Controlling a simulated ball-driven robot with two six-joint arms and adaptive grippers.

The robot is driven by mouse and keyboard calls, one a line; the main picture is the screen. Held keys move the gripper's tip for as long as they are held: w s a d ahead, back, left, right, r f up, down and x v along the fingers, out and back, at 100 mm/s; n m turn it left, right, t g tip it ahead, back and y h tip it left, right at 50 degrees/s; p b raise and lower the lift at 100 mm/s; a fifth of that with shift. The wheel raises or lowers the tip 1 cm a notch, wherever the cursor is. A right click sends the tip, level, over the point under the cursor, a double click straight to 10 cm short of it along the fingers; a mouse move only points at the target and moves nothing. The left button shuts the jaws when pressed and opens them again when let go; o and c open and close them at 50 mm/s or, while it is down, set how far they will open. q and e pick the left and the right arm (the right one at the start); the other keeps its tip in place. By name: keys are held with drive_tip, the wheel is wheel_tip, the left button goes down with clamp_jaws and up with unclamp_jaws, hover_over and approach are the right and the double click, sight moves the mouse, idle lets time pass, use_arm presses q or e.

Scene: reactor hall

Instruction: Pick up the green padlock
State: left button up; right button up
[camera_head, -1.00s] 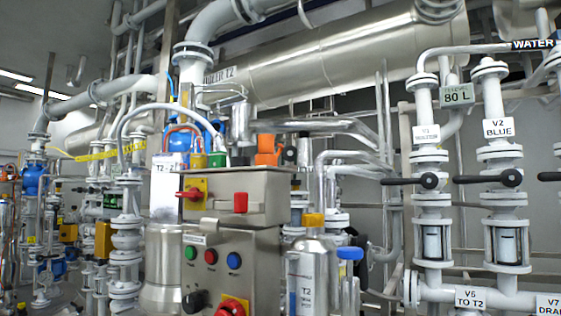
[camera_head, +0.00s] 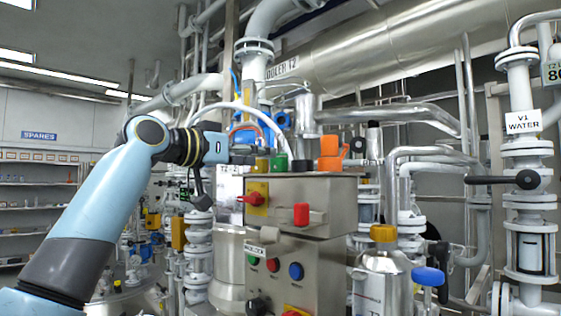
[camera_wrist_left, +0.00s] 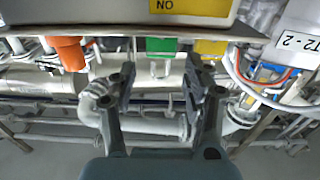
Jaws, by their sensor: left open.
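The green padlock (camera_head: 281,163) is small in the head view, at the top of the steel control box, beside a yellow padlock (camera_head: 262,164). In the left wrist view the green padlock (camera_wrist_left: 161,46) is in the upper middle, just beyond the fingertips, with the yellow padlock (camera_wrist_left: 210,47) to its right. My left gripper (camera_head: 244,155) comes in from the left at the height of the padlocks. In the left wrist view my left gripper (camera_wrist_left: 160,75) is open and empty, its two dark fingers apart below the green padlock. My right gripper does not show.
The steel control box (camera_head: 340,195) carries a red switch handle (camera_head: 248,199), a red padlock (camera_head: 301,214) and buttons. An orange item (camera_head: 330,153) stands to the right of the green padlock. White pipes and hoses crowd around behind the box.

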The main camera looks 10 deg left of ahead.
sight(279, 163)
use_arm(q)
drive_tip(key=p+x, duration=0.1)
drive_tip(key=x, duration=0.4)
drive_tip(key=shift+r+p, duration=0.2)
drive_tip(key=shift+p, duration=0.2)
drive_tip(key=shift+a, duration=0.1)
drive_tip(key=c, duration=0.8)
